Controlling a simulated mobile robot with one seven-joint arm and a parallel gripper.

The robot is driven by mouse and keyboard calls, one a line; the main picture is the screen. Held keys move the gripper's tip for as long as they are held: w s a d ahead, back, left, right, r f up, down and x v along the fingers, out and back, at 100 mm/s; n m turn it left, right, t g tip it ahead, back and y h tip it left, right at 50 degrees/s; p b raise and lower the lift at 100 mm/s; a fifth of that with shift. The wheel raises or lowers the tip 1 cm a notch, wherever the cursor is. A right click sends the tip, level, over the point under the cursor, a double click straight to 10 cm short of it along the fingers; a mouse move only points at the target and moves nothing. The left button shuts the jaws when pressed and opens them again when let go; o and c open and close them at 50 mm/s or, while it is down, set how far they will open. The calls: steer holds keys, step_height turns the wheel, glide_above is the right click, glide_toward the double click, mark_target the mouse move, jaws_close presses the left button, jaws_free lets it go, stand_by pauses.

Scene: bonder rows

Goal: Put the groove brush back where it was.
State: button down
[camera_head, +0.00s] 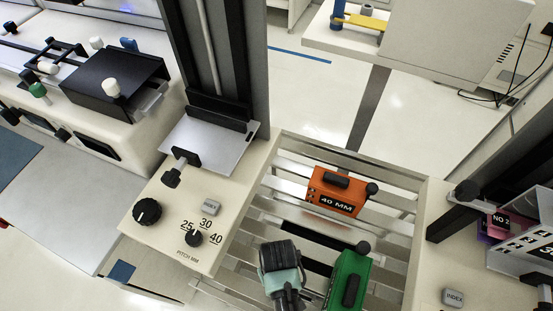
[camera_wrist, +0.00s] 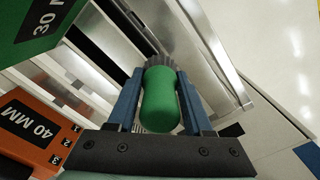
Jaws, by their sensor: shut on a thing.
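The groove brush shows in the wrist view as a green rounded handle (camera_wrist: 160,100) with grey bristles at its far end. My gripper (camera_wrist: 160,78) is shut on the handle, with one blue finger on each side. The bristles point away from the wrist, toward silver rails and a pale surface; whether they touch anything I cannot tell. In the head view a teal and black part of my arm is over the rails, left of the green block; the brush and fingertips are hidden there.
An orange 40 MM block (camera_head: 337,190) and a green block (camera_head: 348,280), marked 30 in the wrist view, sit on the silver rails (camera_head: 300,150). A cream panel with knobs (camera_head: 147,211) is left. Pink and purple NO 2 items (camera_head: 500,222) are right.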

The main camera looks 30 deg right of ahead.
steer(key=shift+f+b, duration=0.35)
steer(key=shift+f, duration=1.9)
steer(key=shift+f, duration=0.2)
steer(key=shift+c, duration=1.5)
jaws_free()
step_height(320, 180, up, 12)
steer(key=shift+r+p, duration=0.2)
steer(key=shift+p, duration=0.85)
